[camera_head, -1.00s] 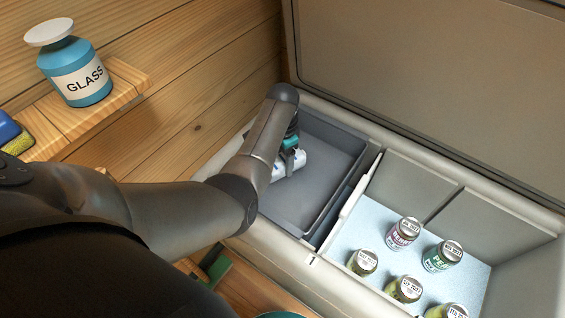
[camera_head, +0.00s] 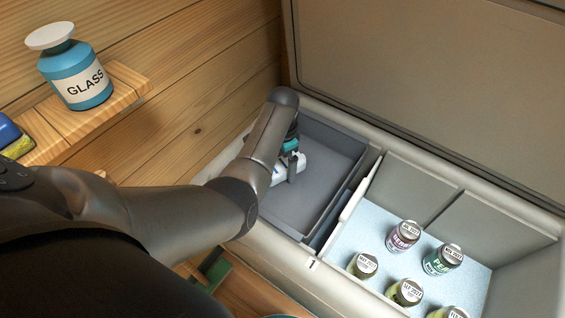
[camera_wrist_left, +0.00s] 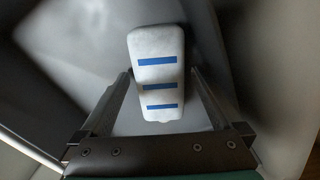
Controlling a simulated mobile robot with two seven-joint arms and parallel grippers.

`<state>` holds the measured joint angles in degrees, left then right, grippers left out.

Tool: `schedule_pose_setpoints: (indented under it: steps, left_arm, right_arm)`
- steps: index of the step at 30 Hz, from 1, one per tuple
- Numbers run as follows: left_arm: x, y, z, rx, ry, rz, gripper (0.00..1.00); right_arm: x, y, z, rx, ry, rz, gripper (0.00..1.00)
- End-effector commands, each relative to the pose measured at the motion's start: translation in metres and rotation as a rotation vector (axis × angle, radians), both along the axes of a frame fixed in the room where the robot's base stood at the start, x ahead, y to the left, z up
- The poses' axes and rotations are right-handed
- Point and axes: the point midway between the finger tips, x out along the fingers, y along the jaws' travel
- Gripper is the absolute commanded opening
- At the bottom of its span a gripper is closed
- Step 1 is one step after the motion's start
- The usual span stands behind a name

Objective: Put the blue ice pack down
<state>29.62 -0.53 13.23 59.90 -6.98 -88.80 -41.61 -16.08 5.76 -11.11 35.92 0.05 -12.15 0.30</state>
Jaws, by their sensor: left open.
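The ice pack (camera_wrist_left: 157,75) is a white, rounded block with blue stripes in the left wrist view. In the head view it is a small white shape (camera_head: 279,174) inside the grey tray (camera_head: 325,165), partly covered by my left gripper (camera_head: 291,166). In the left wrist view the fingers of my left gripper (camera_wrist_left: 162,80) are spread, one on either side of the pack, with visible gaps beside its lower part. Whether the pack lies flat on the tray's floor is hard to tell. My right gripper is not in view.
The tray sits at the left end of an open chest, with free floor to the pack's right. Several lidded jars (camera_head: 403,236) stand in the right compartment. The raised lid (camera_head: 420,70) is behind. A blue GLASS jar (camera_head: 75,75) stands on a wooden shelf (camera_head: 125,90).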

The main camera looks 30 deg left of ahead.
Motion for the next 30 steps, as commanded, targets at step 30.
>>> schedule_pose_setpoints:
  steps: [30]
  left_arm:
    - [0.001,0.000,0.120,0.000,0.000,0.000,0.99]
  right_arm:
    - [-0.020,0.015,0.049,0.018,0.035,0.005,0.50]
